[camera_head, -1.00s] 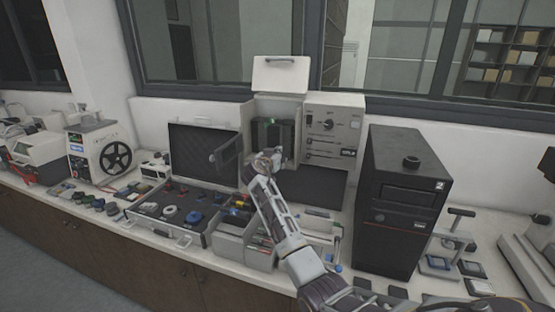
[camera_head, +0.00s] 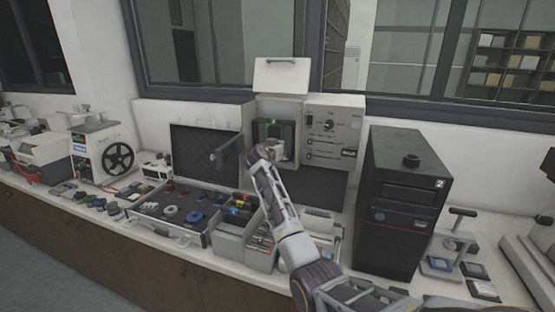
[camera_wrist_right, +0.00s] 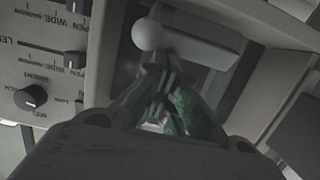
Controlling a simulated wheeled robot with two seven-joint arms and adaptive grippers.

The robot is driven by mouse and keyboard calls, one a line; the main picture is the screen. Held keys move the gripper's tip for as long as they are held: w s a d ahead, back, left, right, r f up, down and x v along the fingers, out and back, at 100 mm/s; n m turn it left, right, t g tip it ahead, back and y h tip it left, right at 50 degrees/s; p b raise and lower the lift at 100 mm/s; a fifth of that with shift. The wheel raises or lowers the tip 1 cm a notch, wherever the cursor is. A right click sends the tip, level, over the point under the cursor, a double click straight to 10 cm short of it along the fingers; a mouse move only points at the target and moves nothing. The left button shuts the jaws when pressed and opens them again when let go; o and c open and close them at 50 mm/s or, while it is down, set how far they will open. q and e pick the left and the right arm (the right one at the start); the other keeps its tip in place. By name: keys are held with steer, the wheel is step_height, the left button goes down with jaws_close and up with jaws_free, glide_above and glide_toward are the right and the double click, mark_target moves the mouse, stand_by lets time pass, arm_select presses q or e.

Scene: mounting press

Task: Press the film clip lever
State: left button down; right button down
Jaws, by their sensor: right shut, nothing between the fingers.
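The mounting press (camera_head: 335,112) stands at the back of the bench with its lid (camera_head: 280,75) raised and a dark recess at its front. In the right wrist view a white ball knob (camera_wrist_right: 147,34) shows beside a pale grey block (camera_wrist_right: 205,40); it looks like a lever end, but I cannot tell for certain that it is the film clip lever. My right gripper (camera_head: 262,152) is in front of the recess. In the wrist view its fingertips (camera_wrist_right: 163,82) are together and empty, just below the knob; contact is unclear. My left gripper is out of view.
The press's control panel (camera_wrist_right: 50,60) with a black dial and slide levers is close beside the gripper. A black tower case (camera_head: 405,200) stands to the right. An open case (camera_head: 150,225) and a parts bin (camera_head: 232,245) crowd the bench to the left.

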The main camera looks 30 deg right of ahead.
steer(key=shift+w+d+r+g+p, duration=0.3)
steer(key=shift+w+d+r+p, duration=0.25)
steer(key=shift+d+p, duration=0.1)
steer(key=shift+w+d+f+g+y+p, duration=0.1)
steer(key=shift+w+d+g+y+p, duration=0.35)
steer(key=shift+y, duration=0.35)
steer(key=shift+s+a, duration=0.1)
steer(key=shift+s, duration=0.05)
steer(key=shift+r+p, duration=0.5)
steer(key=shift+r, duration=0.4)
